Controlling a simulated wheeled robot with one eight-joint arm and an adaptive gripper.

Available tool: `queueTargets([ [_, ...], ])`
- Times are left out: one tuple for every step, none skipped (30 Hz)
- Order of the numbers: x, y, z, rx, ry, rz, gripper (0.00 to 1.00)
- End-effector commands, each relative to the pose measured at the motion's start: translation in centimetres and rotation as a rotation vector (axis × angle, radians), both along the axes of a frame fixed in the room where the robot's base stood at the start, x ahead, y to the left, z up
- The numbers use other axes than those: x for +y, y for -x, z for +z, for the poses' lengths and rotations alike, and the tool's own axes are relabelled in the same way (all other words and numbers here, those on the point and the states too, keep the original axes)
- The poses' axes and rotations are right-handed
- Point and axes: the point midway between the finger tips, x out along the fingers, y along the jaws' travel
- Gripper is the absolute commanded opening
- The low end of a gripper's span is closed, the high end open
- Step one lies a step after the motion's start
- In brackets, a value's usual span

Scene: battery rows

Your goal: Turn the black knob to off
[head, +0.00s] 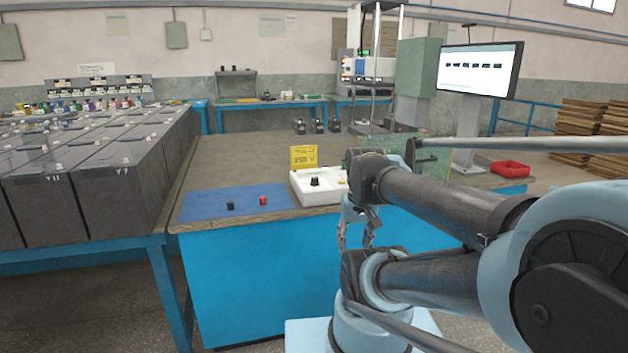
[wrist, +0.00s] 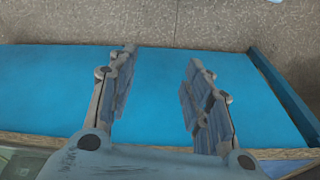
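The black knob (head: 315,181) stands on top of a white box (head: 312,196) near the front edge of the workbench, in the head view. The way its pointer faces is too small to tell. My gripper (head: 356,243) hangs in front of the bench's blue front panel, below and to the right of the white box. In the wrist view my gripper (wrist: 160,97) has its two fingers spread apart with nothing between them. Behind them is the blue panel. The knob does not show in the wrist view.
A blue mat (head: 240,203) with a small black piece (head: 230,206) and a red piece (head: 263,201) lies left of the box. A yellow sign (head: 304,156) stands behind it. Dark battery cases (head: 120,185) fill the left side. A red tray (head: 511,169) sits at the right.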

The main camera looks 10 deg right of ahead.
Motion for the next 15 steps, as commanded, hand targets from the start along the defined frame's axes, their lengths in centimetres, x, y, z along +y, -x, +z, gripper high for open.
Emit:
queueTargets([
  [-0.1, -1.1, 1.3, 0.005, -0.005, -0.019, 0.48],
  [0.0, -1.7, 2.1, 0.008, -0.007, -0.033, 0.48],
  [0.0, -2.5, 3.1, 0.013, -0.012, -0.054, 0.48],
  [0.1, -3.1, 3.9, 0.017, -0.014, -0.069, 0.48],
  [0.2, -3.8, 4.6, 0.021, -0.017, -0.084, 0.48],
  [0.3, -4.7, 5.6, 0.026, -0.022, -0.106, 0.48],
  [0.3, -5.3, 6.3, 0.03, -0.025, -0.121, 0.48],
  [0.4, -6.0, 7.0, 0.033, -0.027, -0.136, 0.48],
  [0.5, -7.0, 7.9, 0.038, -0.031, -0.158, 0.48],
  [0.6, -7.7, 8.6, 0.042, -0.033, -0.173, 0.48],
  [0.7, -8.4, 9.2, 0.046, -0.036, -0.189, 0.48],
  [0.8, -9.4, 10.0, 0.051, -0.039, -0.21, 0.48],
  [0.9, -10.1, 10.6, 0.055, -0.041, -0.224, 0.48],
  [1.0, -10.8, 11.2, 0.059, -0.043, -0.241, 0.48],
  [1.2, -11.9, 12.0, 0.063, -0.046, -0.262, 0.48],
])
